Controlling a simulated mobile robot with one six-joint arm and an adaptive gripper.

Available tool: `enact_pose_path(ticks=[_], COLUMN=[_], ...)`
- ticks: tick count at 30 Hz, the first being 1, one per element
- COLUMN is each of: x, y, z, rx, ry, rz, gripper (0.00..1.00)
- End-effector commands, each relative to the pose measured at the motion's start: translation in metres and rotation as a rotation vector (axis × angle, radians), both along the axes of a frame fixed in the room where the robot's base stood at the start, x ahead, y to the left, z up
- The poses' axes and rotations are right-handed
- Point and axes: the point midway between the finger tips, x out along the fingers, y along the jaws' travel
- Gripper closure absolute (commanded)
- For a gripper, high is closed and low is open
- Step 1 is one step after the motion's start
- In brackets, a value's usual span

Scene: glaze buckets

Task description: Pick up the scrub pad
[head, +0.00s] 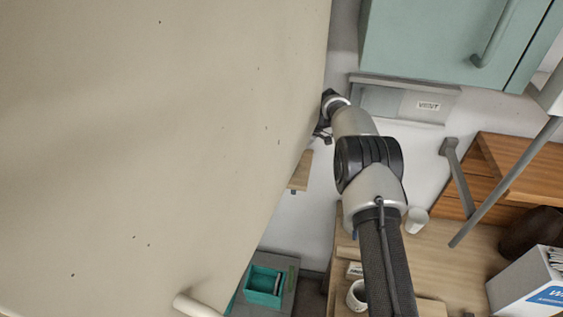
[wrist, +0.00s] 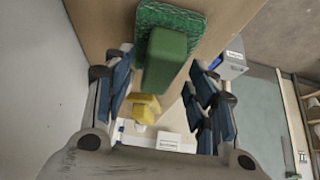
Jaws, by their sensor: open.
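The scrub pad (wrist: 172,20) shows in the wrist view as a green textured pad with a smooth green block-shaped handle (wrist: 166,60). It is at the top middle, against a tan wooden surface. My gripper (wrist: 162,85) is open, with blue-and-dark fingers at the left and right. In the picture the handle lies between the two fingers, with a gap on each side; I cannot tell how deep it sits between them. In the head view my gripper (head: 325,117) is at the far end of the arm, partly hidden by a large beige surface. The scrub pad is not visible there.
In the wrist view a yellow object (wrist: 147,108) is beyond the handle, and a grey box (wrist: 233,65) is at the right. In the head view the beige surface (head: 150,130) fills the left. A teal cabinet (head: 430,40) hangs above right; a teal bin (head: 264,286) is below.

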Motion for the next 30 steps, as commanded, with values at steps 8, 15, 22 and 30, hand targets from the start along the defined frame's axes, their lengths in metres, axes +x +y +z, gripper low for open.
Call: enact_pose_path(ticks=[8, 15, 22, 30], x=[-0.0001, -0.0001, -0.0001, 0.0], y=[-0.0003, -0.0004, -0.0004, -0.0004], z=[-0.0001, 0.0, -0.0001, 0.0001], rx=[0.0, 0.0, 0.0, 0.0], ry=[0.001, 0.001, 0.001, 0.001], rz=[-0.001, -0.001, -0.001, -0.001], gripper=[0.61, 0.77, 0.92, 0.97])
